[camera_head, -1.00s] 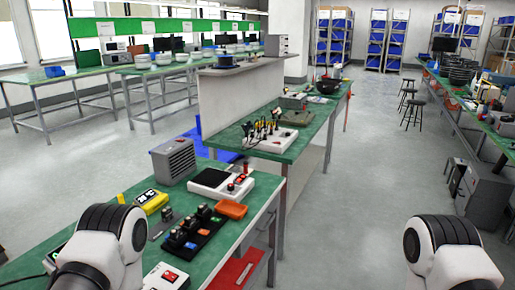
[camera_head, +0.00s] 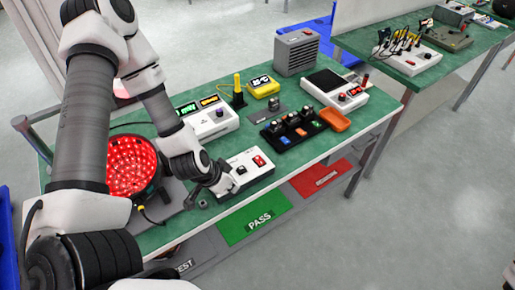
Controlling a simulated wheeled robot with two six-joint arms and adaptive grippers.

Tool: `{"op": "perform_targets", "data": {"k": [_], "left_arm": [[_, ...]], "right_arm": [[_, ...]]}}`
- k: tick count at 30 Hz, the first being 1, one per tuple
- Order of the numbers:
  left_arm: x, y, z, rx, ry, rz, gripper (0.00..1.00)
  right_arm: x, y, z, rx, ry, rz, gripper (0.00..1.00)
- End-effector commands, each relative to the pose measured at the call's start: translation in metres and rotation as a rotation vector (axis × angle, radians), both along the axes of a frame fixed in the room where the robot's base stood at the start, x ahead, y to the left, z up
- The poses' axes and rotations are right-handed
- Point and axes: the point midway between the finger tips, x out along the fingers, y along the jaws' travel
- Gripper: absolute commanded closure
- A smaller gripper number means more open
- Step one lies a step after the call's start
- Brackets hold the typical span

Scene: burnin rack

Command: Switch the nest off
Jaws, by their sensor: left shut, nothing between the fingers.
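A white switch box (camera_head: 262,172) stands near the table's front edge. It has a red rocker switch (camera_head: 258,160) and a small black control (camera_head: 241,170) on top. My left gripper (camera_head: 226,186) is shut and empty at the left end of this box, pointing down; I cannot tell whether it touches the box. Left of it, a round black fixture (camera_head: 137,165) glows with many red lights, partly behind my left arm. I cannot tell which of these is the nest. My right gripper is out of view.
A white unit with lit displays (camera_head: 208,121), a yellow meter (camera_head: 263,87), a black tray of small modules (camera_head: 292,130), an orange dish (camera_head: 335,119) and a grey heater-like box (camera_head: 296,53) stand on the green table.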

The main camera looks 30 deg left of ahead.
Motion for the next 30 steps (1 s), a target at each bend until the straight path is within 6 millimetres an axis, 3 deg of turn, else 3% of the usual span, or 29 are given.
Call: {"op": "perform_targets", "data": {"k": [1,6,10,23,30], "left_arm": [[0.010,0.006,0.020,-0.007,-0.047,-0.009,1.00],[0.039,0.025,0.077,0.006,-0.230,-0.094,1.00],[0.051,0.033,0.101,0.023,-0.325,-0.142,1.00],[0.055,0.034,0.102,0.035,-0.350,-0.163,1.00],[0.074,0.029,0.073,0.041,-0.348,-0.169,1.00]], "right_arm": [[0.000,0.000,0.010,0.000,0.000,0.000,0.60],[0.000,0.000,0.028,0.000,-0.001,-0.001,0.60],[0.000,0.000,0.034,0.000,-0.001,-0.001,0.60],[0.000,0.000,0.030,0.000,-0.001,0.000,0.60],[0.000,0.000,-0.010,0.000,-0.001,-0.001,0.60]]}}
